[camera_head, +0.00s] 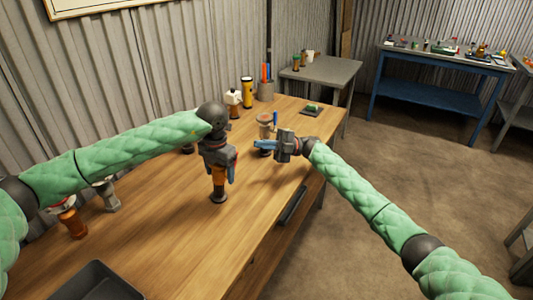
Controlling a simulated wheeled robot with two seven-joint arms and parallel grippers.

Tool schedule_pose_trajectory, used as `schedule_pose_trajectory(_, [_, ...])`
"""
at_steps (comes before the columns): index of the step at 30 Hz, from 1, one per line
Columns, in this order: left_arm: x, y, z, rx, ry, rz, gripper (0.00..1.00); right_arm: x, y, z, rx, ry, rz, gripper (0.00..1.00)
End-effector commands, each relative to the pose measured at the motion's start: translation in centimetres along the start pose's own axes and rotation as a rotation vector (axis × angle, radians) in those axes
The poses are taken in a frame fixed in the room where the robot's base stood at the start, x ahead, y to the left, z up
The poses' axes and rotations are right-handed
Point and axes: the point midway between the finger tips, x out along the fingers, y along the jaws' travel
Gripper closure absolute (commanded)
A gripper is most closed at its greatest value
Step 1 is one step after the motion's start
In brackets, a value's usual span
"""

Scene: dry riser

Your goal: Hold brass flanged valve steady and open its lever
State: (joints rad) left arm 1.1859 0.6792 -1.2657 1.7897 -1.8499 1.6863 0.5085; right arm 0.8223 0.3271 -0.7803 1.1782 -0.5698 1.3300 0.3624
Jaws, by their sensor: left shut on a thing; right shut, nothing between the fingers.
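A brass-orange valve body on a dark round flange (218,196) stands upright on the wooden table, near the middle. My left gripper (219,172) comes down from above and is shut on this valve, covering its upper part. I cannot make out its lever, which the gripper may hide. My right gripper (257,146) is to the right of the valve and apart from it. Its blue fingers point left and are shut and empty, in front of another fitting with a pale round top (265,119).
An orange-brown fitting (72,222) and a grey fitting (108,196) stand at left. A dark tray (97,284) lies at the front. A yellow-and-black cylinder (247,92) and a pen cup (265,91) stand at the back. The table (160,240) is clear in front of the valve.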

Motion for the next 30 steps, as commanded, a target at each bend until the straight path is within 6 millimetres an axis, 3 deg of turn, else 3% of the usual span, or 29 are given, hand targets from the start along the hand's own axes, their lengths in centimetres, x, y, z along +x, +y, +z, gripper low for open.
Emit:
schedule_pose_trajectory(6, [0.2, 0.1, -0.1, -0.002, 0.002, 0.001, 0.77, -0.3, -1.9, -2.7, -0.051, 0.146, -0.094, 1.00])
schedule_pose_trajectory(14, [0.2, 0.1, -0.1, -0.002, 0.002, 0.001, 0.77, 0.2, -2.2, -3.5, -0.085, 0.188, -0.103, 1.00])
schedule_pose_trajectory(24, [0.2, 0.1, -0.1, -0.002, 0.002, 0.002, 0.77, 4.2, -2.6, -4.3, -0.086, 0.187, -0.102, 1.00])
schedule_pose_trajectory(30, [0.2, 0.1, -0.1, -0.002, 0.002, 0.002, 0.77, 5.5, -2.7, -4.5, -0.084, 0.185, -0.101, 1.00])
